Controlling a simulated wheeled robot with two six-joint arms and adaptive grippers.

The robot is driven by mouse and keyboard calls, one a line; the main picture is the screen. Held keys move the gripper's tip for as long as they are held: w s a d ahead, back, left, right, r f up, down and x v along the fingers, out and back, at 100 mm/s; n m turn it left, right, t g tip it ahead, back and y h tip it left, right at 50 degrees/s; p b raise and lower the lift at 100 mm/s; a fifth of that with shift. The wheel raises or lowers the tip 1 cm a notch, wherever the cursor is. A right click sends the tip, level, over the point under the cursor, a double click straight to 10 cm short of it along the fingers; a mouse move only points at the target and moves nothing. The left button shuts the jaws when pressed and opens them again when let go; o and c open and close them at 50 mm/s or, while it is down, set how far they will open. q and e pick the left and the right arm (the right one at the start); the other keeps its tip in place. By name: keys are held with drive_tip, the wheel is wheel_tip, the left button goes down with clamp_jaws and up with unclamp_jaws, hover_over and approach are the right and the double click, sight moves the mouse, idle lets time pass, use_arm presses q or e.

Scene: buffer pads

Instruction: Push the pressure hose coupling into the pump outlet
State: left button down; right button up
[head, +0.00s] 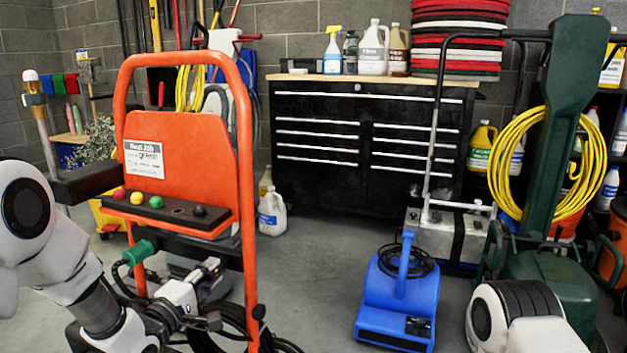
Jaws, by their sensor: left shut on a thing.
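The orange-framed machine (185,150) stands at the left, with a dark control ledge carrying red, yellow and green knobs. My left gripper (206,292) is in front of its lower part, below the ledge. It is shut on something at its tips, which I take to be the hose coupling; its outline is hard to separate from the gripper. Black hose (235,325) lies in loops below and behind the gripper. A green connector (140,252) with a cable sits left of and above the gripper. I cannot make out the pump outlet. My right gripper is not in view.
A blue blower (398,300) stands on the floor right of centre. A dark green machine (545,265) with a coiled yellow hose (505,165) is at the right. A black tool cabinet (345,150) stands at the back. The floor (310,280) between machine and blower is clear.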

sight(206, 277)
use_arm(q)
drive_tip(key=shift+p+v, duration=0.35)
drive_tip(key=shift+v, duration=1.5)
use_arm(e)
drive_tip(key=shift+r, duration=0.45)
